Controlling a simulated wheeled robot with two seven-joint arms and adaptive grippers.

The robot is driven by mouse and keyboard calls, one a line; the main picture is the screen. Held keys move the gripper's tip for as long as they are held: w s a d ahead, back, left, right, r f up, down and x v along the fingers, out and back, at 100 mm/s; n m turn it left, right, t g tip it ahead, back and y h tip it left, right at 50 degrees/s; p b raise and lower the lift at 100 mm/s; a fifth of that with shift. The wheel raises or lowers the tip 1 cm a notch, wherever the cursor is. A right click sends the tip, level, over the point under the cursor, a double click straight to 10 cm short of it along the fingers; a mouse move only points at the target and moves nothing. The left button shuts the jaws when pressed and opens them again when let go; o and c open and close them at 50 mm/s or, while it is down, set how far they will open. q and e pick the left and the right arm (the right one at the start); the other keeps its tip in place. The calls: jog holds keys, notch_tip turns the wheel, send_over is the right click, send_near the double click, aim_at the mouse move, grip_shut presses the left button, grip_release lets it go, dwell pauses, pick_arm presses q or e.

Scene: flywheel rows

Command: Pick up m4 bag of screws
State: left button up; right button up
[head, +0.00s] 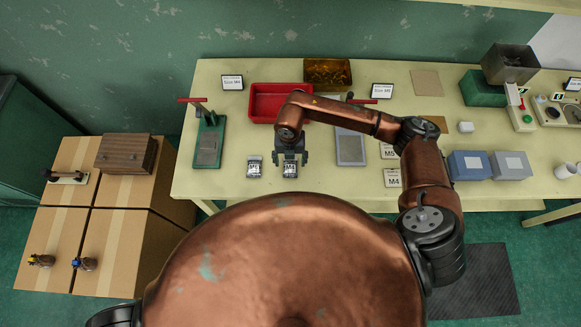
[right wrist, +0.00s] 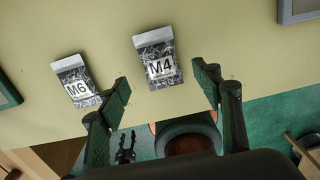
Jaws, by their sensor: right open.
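The M4 bag of screws (head: 289,171), a clear bag with a white label, lies on the table near its front edge. It also shows in the right wrist view (right wrist: 158,60), upper middle. My right gripper (head: 290,158) is open and empty above it; in the right wrist view its fingertips (right wrist: 164,82) are spread to either side of the bag's lower end, apart from it.
A red bin (head: 262,105) stands behind. The table's front edge is close to the bags.

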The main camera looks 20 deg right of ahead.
aim_at(290, 168)
jog(key=shift+s+f+p, duration=0.1)
jog(key=shift+f+p, duration=0.4)
jog(key=shift+f, duration=1.9)
jog(key=shift+c, duration=0.5)
jog(key=shift+c, duration=0.8)
jog(key=c, duration=1)
jog(key=shift+r, duration=0.1)
